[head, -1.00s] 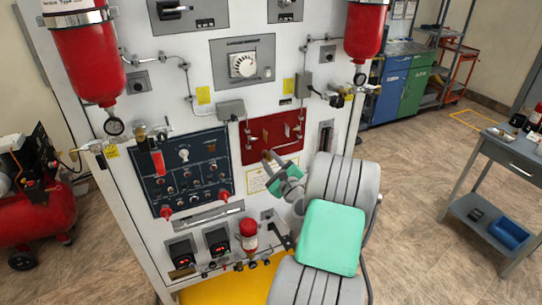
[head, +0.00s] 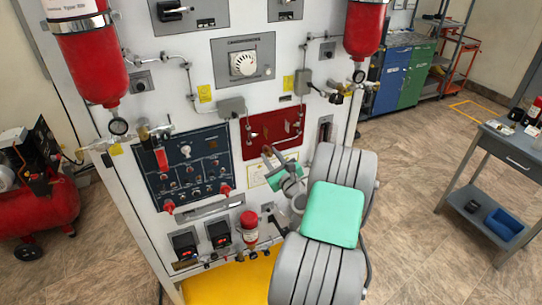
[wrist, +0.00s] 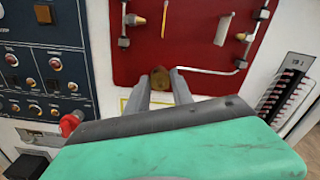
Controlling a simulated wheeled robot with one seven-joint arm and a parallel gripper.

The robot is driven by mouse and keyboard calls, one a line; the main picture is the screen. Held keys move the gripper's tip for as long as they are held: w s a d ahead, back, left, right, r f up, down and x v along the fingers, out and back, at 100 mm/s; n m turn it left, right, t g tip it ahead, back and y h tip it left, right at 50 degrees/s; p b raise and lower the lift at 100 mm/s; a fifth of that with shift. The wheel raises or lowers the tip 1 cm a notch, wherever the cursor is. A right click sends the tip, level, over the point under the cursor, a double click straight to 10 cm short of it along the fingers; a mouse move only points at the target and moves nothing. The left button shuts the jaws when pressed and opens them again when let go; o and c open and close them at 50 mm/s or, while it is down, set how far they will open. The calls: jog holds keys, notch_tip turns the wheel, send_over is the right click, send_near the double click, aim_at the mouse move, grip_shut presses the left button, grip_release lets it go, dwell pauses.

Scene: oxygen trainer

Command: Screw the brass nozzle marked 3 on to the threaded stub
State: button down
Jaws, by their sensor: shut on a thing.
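The red panel (head: 262,143) is on the front of the white console, and my gripper (head: 269,153) is in front of its lower part. In the wrist view, my gripper (wrist: 160,88) is shut on a small brass piece (wrist: 160,76), which shows between the fingertips near the panel's lower edge. It looks like the brass nozzle, but no mark 3 can be read. I cannot tell which is the threaded stub, or whether the nozzle touches one.
A metal pipe (wrist: 215,71) runs along the panel's lower right. A dark blue switch panel (head: 186,168) is to the left. A red bottle (head: 249,227) stands below. A grey table (head: 515,150) is far right, with open floor before it.

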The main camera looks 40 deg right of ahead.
jog(key=shift+a+r+m+p, duration=0.1)
jog(key=shift+m+p, duration=0.95)
jog(key=shift+m, duration=0.05)
jog(key=shift+f+m, duration=0.25)
jog(key=shift+m, duration=0.35)
jog(key=shift+r+m+p, duration=0.1)
jog(key=shift+m+p, duration=0.45)
jog(key=shift+m, duration=1.15)
jog(key=shift+m, duration=0.5)
jog(key=c, duration=1.1)
grip_release()
